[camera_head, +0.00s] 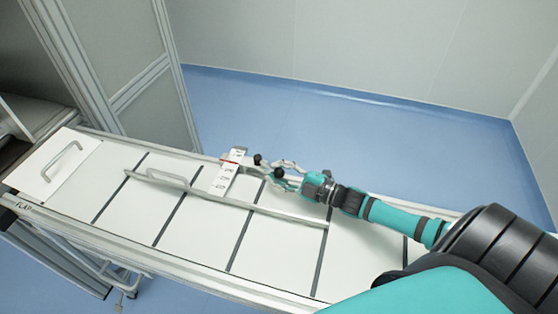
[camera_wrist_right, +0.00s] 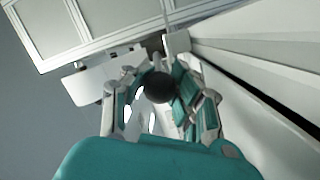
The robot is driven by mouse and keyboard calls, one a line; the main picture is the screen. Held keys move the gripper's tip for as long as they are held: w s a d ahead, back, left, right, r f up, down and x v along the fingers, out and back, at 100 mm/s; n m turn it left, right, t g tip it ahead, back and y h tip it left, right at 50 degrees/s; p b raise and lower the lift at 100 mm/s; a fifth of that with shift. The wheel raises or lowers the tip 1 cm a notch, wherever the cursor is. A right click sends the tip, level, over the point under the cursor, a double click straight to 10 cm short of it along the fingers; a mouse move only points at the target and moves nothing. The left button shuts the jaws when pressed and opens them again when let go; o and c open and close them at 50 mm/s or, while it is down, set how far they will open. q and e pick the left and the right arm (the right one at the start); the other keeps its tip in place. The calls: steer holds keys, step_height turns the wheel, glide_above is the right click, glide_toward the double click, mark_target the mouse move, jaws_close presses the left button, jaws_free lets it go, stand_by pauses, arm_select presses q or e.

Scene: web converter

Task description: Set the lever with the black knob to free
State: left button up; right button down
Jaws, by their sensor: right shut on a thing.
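The black knob (camera_wrist_right: 159,87) is a round ball between the fingers of my right gripper (camera_wrist_right: 160,95) in the wrist view. My right gripper (camera_head: 272,171) is shut on it, with a finger on each side. The lever's stem is mostly hidden. My left gripper is not in view.
A long white panelled bench top (camera_head: 190,222) with dark seams runs under my right arm. Raised handles (camera_head: 155,179) and a long rail (camera_head: 285,214) stand on it. A framed grey enclosure (camera_head: 125,70) rises behind at left. Blue floor (camera_head: 330,120) is clear beyond.

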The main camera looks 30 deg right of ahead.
steer(key=shift+s+f, duration=0.15)
steer(key=shift+f, duration=0.1)
steer(key=c, duration=1.4)
jaws_free()
steer(key=o, duration=0.4)
steer(key=shift+s+d+r, duration=0.1)
steer(key=shift+s+r, duration=0.1)
steer(key=shift+s, duration=0.05)
steer(key=shift+w, duration=0.1)
steer(key=v, duration=1)
steer(key=shift+s, duration=0.25)
steer(key=shift+v, duration=0.8)
steer(key=shift+c, duration=0.3)
